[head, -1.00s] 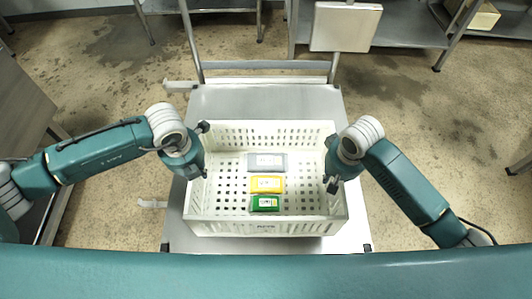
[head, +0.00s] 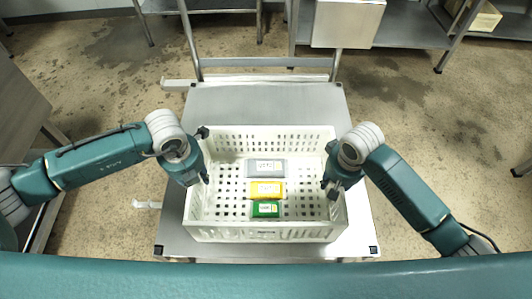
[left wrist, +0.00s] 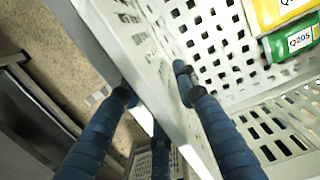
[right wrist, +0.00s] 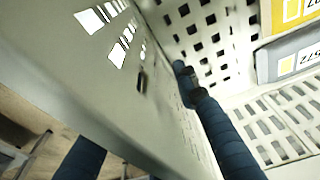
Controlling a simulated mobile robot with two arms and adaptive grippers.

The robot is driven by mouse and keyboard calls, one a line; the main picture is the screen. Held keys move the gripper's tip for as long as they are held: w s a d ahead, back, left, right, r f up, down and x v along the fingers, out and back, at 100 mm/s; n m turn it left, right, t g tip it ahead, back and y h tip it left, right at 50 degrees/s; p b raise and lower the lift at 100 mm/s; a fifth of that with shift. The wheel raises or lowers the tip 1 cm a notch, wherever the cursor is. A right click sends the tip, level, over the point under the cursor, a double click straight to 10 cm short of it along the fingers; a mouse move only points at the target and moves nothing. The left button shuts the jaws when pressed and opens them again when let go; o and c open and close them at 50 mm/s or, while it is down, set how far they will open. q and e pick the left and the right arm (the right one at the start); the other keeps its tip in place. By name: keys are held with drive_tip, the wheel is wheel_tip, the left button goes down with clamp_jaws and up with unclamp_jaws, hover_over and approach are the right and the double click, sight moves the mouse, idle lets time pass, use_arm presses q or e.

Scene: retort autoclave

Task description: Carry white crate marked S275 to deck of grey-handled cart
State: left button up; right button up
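The white crate (head: 262,235) is a perforated open box over the metal deck (head: 262,100) of the cart, roughly level. Its front label is too small to read. Inside lie a grey pack (head: 265,168), a yellow pack (head: 266,189) and a green pack (head: 265,209). My left gripper (head: 200,178) is shut on the crate's left wall, one finger (left wrist: 187,82) inside and one outside. My right gripper (head: 333,185) is shut on the right wall, its inner finger (right wrist: 190,80) inside. I cannot tell whether the crate's bottom touches the deck.
Metal shelving (head: 400,30) stands behind at the right. A bench (head: 25,105) is at the far left. Bare deck shows behind the crate and along its sides.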

drive_tip(key=shift+a, duration=0.1)
use_arm(q)
drive_tip(key=r, duration=0.4)
drive_tip(key=s+r, duration=0.1)
drive_tip(key=r, duration=0.7)
drive_tip(key=shift+s, duration=0.2)
use_arm(e)
drive_tip(key=shift+r, duration=0.15)
drive_tip(key=r, duration=0.4)
drive_tip(key=s+r, duration=0.1)
drive_tip(key=r, duration=0.6)
drive_tip(key=shift+s+r, duration=0.25)
drive_tip(key=shift+r, duration=0.15)
